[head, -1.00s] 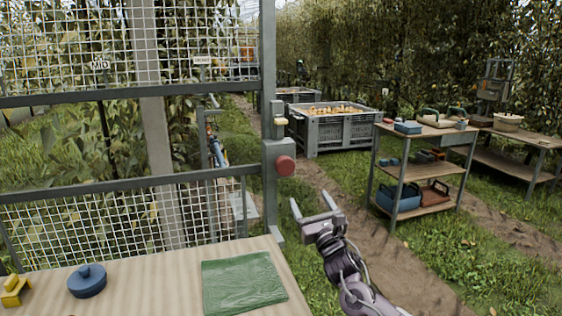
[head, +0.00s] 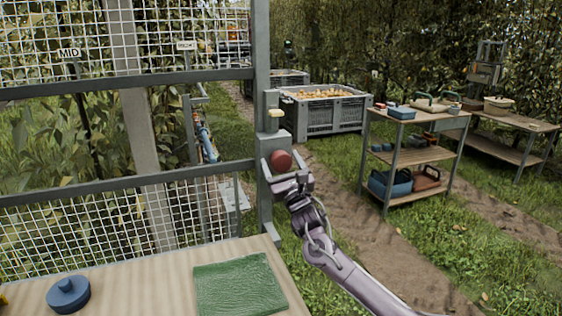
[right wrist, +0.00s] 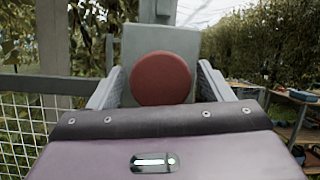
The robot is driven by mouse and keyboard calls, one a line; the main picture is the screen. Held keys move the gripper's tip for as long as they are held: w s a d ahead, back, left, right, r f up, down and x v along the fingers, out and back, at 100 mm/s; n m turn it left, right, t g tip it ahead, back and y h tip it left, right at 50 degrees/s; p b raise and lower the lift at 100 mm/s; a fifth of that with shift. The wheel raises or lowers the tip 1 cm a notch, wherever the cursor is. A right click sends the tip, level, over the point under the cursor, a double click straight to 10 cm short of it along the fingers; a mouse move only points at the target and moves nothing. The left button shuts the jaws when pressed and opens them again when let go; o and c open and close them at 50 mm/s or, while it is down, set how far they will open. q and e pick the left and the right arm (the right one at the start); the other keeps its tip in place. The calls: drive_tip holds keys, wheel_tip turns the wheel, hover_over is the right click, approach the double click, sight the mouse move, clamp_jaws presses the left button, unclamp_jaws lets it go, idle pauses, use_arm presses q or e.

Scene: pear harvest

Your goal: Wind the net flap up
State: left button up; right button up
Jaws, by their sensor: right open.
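A round red knob (head: 281,160) sits on a grey box (head: 270,146) on the right post of the metal frame. It also shows in the right wrist view as a red disc (right wrist: 161,78) in front of a grey plate. My right gripper (head: 284,164) is open, with one finger on each side of the knob. I cannot tell whether the fingers touch it. The white net (head: 190,37) fills the upper frame, with a second net panel (head: 90,232) below a crossbar. My left gripper is not in view.
A wooden table (head: 140,275) in front holds a green cloth (head: 238,285) and a blue lidded disc (head: 68,294). A grey crate of fruit (head: 325,115) and a shelf cart (head: 410,155) stand behind on the right. Grass and a dirt path lie between.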

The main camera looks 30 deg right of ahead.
drive_tip(key=shift+w, duration=0.15)
drive_tip(key=c, duration=1)
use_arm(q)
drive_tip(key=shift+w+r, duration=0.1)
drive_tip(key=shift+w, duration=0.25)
use_arm(e)
drive_tip(key=shift+o, duration=0.2)
